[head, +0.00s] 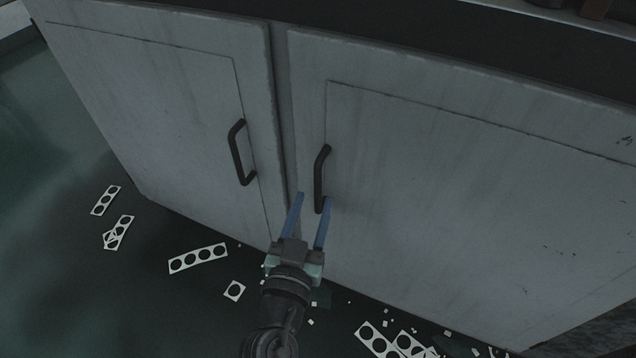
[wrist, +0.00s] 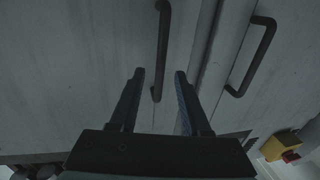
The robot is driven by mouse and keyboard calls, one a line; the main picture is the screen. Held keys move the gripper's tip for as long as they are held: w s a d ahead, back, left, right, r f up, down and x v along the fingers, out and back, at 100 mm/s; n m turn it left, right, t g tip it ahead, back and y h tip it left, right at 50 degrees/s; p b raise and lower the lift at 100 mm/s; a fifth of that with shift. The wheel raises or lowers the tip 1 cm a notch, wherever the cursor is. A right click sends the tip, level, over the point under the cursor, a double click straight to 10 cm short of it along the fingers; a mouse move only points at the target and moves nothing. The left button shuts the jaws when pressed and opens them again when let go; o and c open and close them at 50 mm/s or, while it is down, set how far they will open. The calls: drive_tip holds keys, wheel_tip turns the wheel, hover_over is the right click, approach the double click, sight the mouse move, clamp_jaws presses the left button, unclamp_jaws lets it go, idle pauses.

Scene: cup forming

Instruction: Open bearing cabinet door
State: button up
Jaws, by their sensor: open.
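The grey cabinet has two doors, both shut. The left door (head: 190,120) and the right door (head: 450,190) each carry a dark bar handle near the middle seam. My gripper (head: 314,197) is open, its blue fingers pointing up at the lower end of the right door's handle (head: 318,175). In the wrist view, that handle (wrist: 163,40) appears between the spread fingertips of my gripper (wrist: 160,74). I cannot tell whether the fingers touch it. The left door's handle (head: 239,152) is clear of the gripper; it shows at the right of the wrist view (wrist: 252,60).
Punched white strips (head: 198,258) and small scraps lie on the dark green floor in front of the cabinet. A dark top edge (head: 400,35) runs above the doors. A yellow and red object (wrist: 285,147) shows at the wrist view's lower right.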

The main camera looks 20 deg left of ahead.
sight(317, 190)
drive_tip(key=shift+w+a, duration=0.25)
drive_tip(key=shift+w, duration=1)
drive_tip(key=shift+w+a, duration=0.2)
drive_tip(key=shift+w, duration=1)
clamp_jaws()
